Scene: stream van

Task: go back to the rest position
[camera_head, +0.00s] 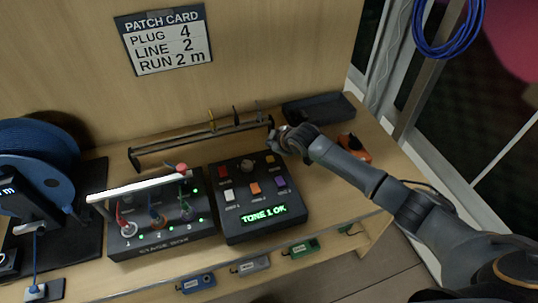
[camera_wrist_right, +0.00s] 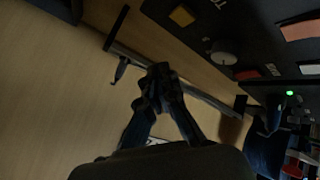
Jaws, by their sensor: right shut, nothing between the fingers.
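My right gripper (camera_head: 284,140) is shut and empty. It is above the back right corner of the black tone box (camera_head: 284,217), whose green display reads TONE 1 OK. In the right wrist view the closed fingers (camera_wrist_right: 160,80) meet in front of a dark rail, with part of the tone box (camera_wrist_right: 212,22) at the top. My right arm reaches in from the right edge of the head view. My left gripper does not show. I cannot tell whether the right fingers touch anything.
The stage box (camera_head: 160,252) with plugged cables and lit green lamps stands left of the tone box. A rack rail (camera_head: 180,148) runs behind both. A black tray (camera_head: 318,108) and an orange-black item (camera_head: 354,149) lie at the right. A blue cable reel (camera_head: 35,165) stands at the left.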

